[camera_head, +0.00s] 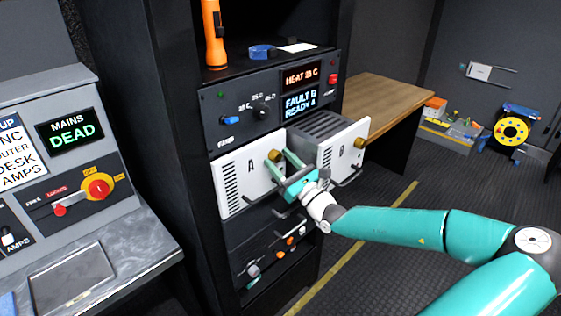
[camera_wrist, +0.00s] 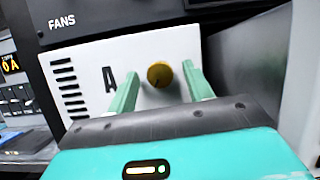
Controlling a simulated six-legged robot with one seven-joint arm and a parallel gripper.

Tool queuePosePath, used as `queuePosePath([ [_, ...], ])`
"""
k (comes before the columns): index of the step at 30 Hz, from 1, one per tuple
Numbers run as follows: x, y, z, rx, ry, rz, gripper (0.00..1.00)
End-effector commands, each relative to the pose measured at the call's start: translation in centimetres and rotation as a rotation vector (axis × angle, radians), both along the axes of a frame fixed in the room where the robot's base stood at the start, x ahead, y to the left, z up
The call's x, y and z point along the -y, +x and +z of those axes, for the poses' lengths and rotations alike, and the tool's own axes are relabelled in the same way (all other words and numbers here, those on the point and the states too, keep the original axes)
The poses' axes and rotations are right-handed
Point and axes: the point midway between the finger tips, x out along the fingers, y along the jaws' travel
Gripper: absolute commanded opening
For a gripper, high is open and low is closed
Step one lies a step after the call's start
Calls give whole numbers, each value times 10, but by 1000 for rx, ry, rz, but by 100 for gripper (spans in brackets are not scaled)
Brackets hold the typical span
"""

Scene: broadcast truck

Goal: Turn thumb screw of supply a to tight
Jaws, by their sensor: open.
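Supply A (camera_head: 240,185) is a white-fronted unit with a black letter A and vent slots, sitting in the rack on the left. It also shows in the wrist view (camera_wrist: 90,62). Its round brass thumb screw (camera_head: 275,156) is at the right of its front and shows whole in the wrist view (camera_wrist: 159,74). My gripper (camera_head: 283,158) is open in front of supply A, its two pale green fingers on either side of the screw. In the wrist view the fingers (camera_wrist: 162,70) show gaps to the screw; I cannot tell whether the tips reach its depth.
Supply B (camera_head: 345,153) sticks out of the rack just right of my gripper, with its own brass screw (camera_head: 359,143). Above is a panel (camera_head: 240,112) with knobs and displays reading HEAT and FAULT B, READY A. A wooden desk (camera_head: 385,95) stands behind right.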

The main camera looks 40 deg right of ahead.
Motion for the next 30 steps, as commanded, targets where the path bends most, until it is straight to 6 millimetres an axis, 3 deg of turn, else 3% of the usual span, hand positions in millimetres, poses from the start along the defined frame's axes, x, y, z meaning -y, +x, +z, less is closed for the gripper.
queuePosePath([
  [9,0,3,2,0,0,-1,51],
  [16,0,3,1,0,0,0,6],
  [30,-2,3,1,-4,86,2,6],
])
